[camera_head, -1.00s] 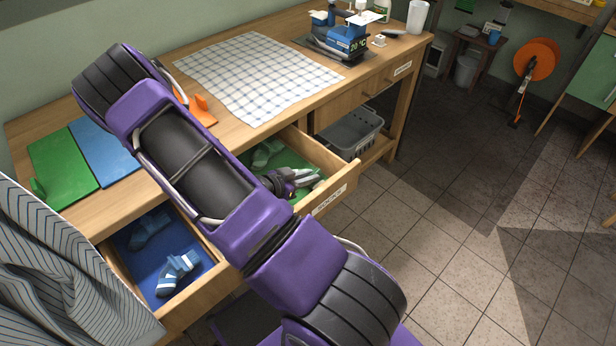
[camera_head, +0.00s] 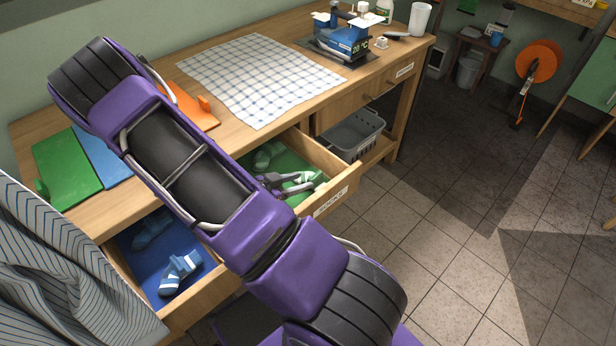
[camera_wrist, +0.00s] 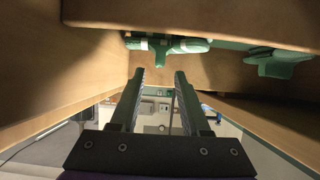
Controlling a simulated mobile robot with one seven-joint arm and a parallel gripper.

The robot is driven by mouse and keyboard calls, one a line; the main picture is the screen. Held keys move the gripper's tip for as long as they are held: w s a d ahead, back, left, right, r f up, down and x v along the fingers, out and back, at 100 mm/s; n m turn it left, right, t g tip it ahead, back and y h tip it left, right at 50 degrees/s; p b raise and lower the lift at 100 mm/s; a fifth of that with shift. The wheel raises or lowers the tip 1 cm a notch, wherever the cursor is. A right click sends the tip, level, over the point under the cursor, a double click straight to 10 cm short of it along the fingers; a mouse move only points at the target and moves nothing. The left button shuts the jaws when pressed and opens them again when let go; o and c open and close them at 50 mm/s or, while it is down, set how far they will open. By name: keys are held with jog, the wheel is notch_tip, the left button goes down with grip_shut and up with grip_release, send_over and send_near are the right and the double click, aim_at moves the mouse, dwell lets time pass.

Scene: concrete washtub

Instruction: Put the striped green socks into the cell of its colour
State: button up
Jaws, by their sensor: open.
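The striped green socks (camera_head: 306,179), green with white bands, lie on the green floor of the right drawer cell (camera_head: 293,162), toward its front right. They also show at the top of the wrist view (camera_wrist: 165,45). My gripper (camera_head: 304,187) is inside this drawer, at the socks' near left side in the head view. Its two fingers are apart, with nothing between them in the wrist view (camera_wrist: 160,80). The socks look free of the fingers. The blue-lined drawer cell (camera_head: 187,287) at left is also open.
Other green socks (camera_head: 266,154) lie at the back of the green cell. Blue socks (camera_head: 180,273) lie in the blue cell. The wooden drawer front (camera_head: 335,190) and side walls stand close around my gripper.

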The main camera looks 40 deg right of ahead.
jog(key=p+v, duration=0.1)
jog(key=v, duration=0.6)
jog(key=shift+a+r, duration=0.1)
jog(key=shift+a, duration=0.05)
